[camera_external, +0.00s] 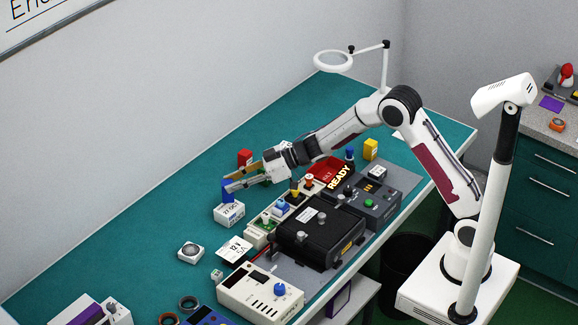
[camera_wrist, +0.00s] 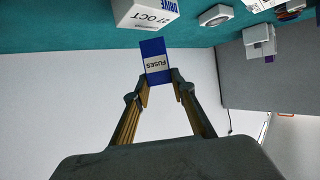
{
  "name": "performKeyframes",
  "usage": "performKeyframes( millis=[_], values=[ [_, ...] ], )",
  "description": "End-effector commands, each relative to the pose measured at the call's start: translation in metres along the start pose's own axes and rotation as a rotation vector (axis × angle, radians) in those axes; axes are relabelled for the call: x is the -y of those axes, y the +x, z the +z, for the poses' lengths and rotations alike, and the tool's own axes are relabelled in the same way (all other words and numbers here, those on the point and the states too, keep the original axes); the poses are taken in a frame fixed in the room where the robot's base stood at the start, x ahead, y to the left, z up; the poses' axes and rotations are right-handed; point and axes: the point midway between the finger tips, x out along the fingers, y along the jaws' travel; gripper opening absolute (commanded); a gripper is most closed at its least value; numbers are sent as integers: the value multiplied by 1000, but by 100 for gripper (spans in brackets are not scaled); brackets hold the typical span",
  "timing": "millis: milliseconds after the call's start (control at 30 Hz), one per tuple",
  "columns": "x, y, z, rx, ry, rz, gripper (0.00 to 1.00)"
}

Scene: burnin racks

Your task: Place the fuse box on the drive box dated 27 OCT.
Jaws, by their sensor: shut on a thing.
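The fuse box (camera_wrist: 156,52) is blue with a white label reading FUSES. My gripper (camera_wrist: 160,84) is shut on it, with one finger on each side. In the external view the fuse box (camera_external: 227,190) shows at the tips of my gripper (camera_external: 230,185), directly above the white drive box (camera_external: 229,214). In the wrist view the drive box (camera_wrist: 145,13) reads DRIVE and 27 OCT. It stands on the teal bench; a narrow gap shows between it and the fuse box in the wrist view. I cannot tell whether they touch.
A white box with a round top (camera_external: 190,252) and a 12 V card (camera_external: 234,250) lie nearer the front. A black case (camera_external: 317,238) and grey equipment stand to the right. A red block (camera_external: 245,157) is behind my gripper. The bench left of the drive box is clear.

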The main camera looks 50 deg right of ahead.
Motion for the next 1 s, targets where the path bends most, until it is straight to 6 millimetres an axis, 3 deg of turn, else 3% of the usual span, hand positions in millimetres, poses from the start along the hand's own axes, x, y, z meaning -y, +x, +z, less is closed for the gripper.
performKeyframes(
  millis=[233, 767, 800, 833, 1000],
  values=[
    [0, 10, 24, 1, 2, 1, 3],
    [0, 12, 28, 0, 0, 0, 3],
    [0, 12, 28, 0, 0, 1, 32],
    [0, 12, 28, 0, 0, 1, 40],
    [0, 12, 28, 1, 0, 1, 41]
  ],
)
